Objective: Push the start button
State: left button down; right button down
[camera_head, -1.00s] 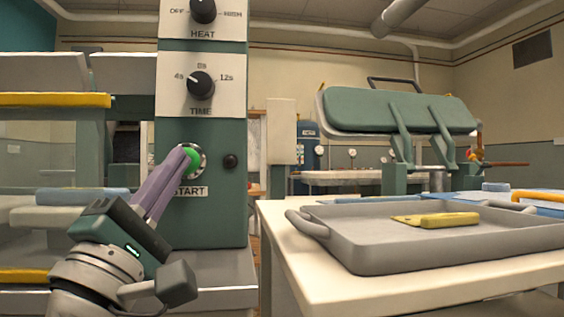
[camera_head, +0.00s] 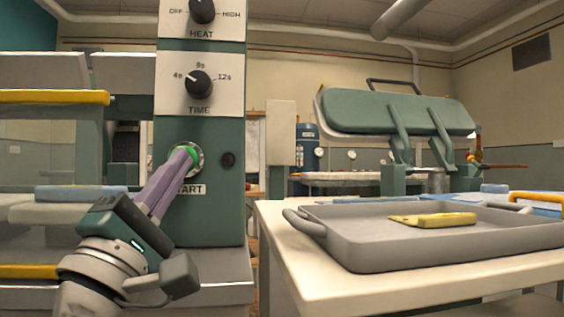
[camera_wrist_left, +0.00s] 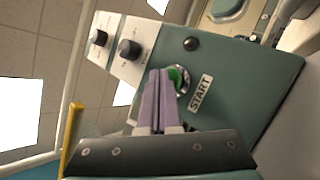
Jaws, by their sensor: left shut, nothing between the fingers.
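The green start button (camera_head: 184,150) sits in a silver ring on the green panel of the machine, above the START label (camera_head: 191,189). My left gripper (camera_head: 182,154) is shut and empty. Its purple fingertips overlap the button's face in the head view and hide most of it. My right gripper is not in view.
Above the button are the TIME knob (camera_head: 198,84) and the HEAT knob (camera_head: 202,10). A small dark knob (camera_head: 227,159) is right of it. A grey tray (camera_head: 345,250) with a yellow object (camera_head: 447,219) stands on the table at right.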

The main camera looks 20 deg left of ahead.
pick_arm(q)
jog(key=shift+w+a+f, duration=0.1)
jog(key=shift+w+a, duration=0.3)
dwell(0.6)
dwell(0.5)
jog(key=shift+s+d+r+p, duration=0.1)
jog(key=shift+s+r+p, duration=0.3)
jog(key=shift+s+r, duration=0.2)
jog(key=shift+s, duration=0.1)
jog(key=shift+s+d+f+p, duration=0.1)
jog(key=shift+s+d+p, duration=0.25)
jog(key=shift+s, duration=0.4)
jog(key=shift+s+d+r+p, duration=0.1)
jog(key=shift+s+d+p, duration=0.25)
jog(key=shift+s, duration=0.4)
jog(key=shift+s+d+f+p, duration=0.1)
jog(key=shift+s+d+p, duration=0.25)
jog(key=shift+s, duration=0.4)
